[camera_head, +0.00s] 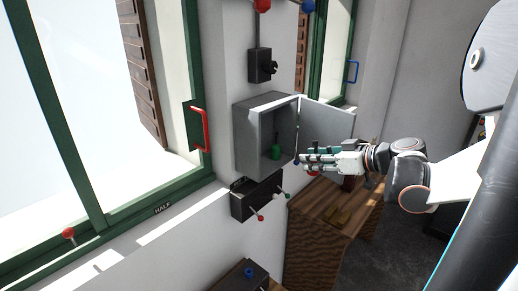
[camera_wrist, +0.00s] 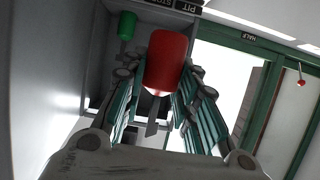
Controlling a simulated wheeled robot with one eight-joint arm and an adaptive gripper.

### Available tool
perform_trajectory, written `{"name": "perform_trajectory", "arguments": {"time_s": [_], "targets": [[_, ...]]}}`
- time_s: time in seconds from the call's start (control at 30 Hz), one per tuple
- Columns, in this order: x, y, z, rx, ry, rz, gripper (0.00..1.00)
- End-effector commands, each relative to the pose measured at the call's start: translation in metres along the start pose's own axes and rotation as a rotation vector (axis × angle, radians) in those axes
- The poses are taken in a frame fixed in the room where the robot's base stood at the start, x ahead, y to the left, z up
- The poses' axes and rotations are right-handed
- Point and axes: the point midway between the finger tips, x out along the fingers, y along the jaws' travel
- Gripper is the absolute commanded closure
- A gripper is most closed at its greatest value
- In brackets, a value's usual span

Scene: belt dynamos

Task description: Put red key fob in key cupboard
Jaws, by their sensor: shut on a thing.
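The red key fob (camera_wrist: 167,62) is held between the two fingers of my gripper (camera_wrist: 158,92) in the wrist view, with its flat metal part towards the palm. In the head view my gripper (camera_head: 304,160) is in front of the right side of the grey key cupboard (camera_head: 246,140), by its opening. The cupboard door (camera_head: 328,124) stands open to the right. A green fob (camera_head: 276,152) is inside the cupboard; it also shows in the wrist view (camera_wrist: 127,26), left of the red fob. I cannot clearly make out the red fob in the head view.
A black switch box (camera_head: 262,66) is on the wall above the cupboard. A black lever box (camera_head: 254,196) with knobbed levers is just below it. A wooden cabinet (camera_head: 325,235) stands below my gripper. A green-framed window with a red handle (camera_head: 200,128) is left.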

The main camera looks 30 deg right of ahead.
Motion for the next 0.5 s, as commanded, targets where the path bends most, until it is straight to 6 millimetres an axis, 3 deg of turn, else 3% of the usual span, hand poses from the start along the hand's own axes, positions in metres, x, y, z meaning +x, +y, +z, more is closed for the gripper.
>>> {"name": "perform_trajectory", "arguments": {"time_s": [0.07, 0.17, 0.5], "targets": [[-0.007, 0.002, -0.007, -0.001, 0.000, -0.002, 0.97], [0.000, 0.002, -0.013, -0.002, 0.000, -0.006, 0.97], [0.075, 0.001, -0.043, -0.003, 0.000, -0.008, 0.97]]}}
